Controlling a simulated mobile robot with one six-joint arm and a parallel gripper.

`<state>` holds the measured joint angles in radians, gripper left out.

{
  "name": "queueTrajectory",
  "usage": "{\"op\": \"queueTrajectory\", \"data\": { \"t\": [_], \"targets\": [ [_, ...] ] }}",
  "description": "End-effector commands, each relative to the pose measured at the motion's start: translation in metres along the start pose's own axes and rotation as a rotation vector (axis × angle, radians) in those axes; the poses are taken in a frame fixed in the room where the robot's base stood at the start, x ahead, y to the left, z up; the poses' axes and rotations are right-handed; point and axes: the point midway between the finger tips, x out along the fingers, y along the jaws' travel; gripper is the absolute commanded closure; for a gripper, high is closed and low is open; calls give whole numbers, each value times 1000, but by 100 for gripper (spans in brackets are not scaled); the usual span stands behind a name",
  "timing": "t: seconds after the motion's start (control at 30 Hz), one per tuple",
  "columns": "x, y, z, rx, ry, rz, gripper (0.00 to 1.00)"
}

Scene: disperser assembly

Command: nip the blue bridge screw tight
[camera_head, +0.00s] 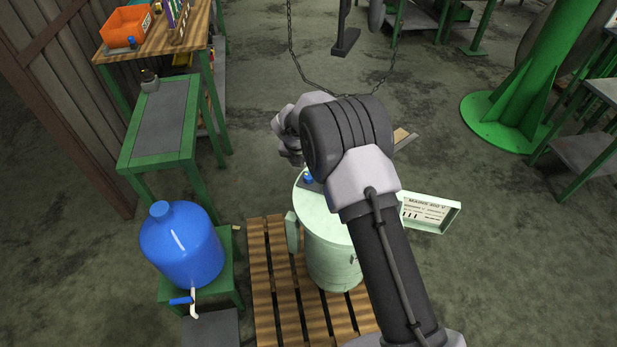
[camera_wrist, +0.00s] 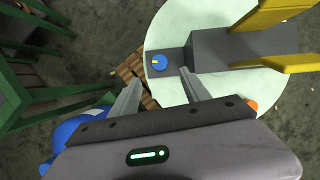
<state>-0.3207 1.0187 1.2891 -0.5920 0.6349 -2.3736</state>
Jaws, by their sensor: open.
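The blue bridge screw (camera_wrist: 159,62) has a round blue head with a small yellow mark. It sits on a dark grey bridge plate (camera_wrist: 181,55) on the round pale green lid (camera_wrist: 222,15) of a drum. In the head view the screw (camera_head: 308,178) shows as a small blue spot beside my wrist, on the drum (camera_head: 331,262). My gripper (camera_wrist: 160,74) is open and empty in the wrist view, its two fingers apart, with the screw between and just beyond the tips. I cannot tell the height gap. In the head view the fingers are hidden.
Yellow bars (camera_wrist: 275,65) stand beside the grey block on the lid. A blue water jug (camera_head: 183,246) is on a green stand left of the wooden pallet (camera_head: 264,270). A lettered panel (camera_head: 430,213) juts out right of the drum. A chain (camera_head: 291,40) hangs behind.

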Motion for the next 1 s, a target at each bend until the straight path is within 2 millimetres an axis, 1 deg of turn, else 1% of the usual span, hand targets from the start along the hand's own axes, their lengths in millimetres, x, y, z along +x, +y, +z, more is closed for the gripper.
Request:
{"op": "queueTrajectory", "data": {
  "t": [0.03, 0.2, 0.3, 0.43, 0.6, 0.87, 0.9, 0.97, 1.0],
  "targets": [
    [18, 0, -2, 2, 1, -1, 45],
    [59, 0, -2, 3, 0, 1, 45],
    [80, 1, -2, 1, -1, 1, 45],
    [100, 1, -1, 3, -1, 2, 45],
    [110, 1, 0, 4, -1, 3, 45],
    [110, 1, 1, 3, -1, 3, 45],
    [110, 1, 1, 3, -1, 3, 53],
    [110, 1, 1, 3, -1, 3, 65],
    [110, 1, 1, 3, -1, 3, 73]
  ]
}}
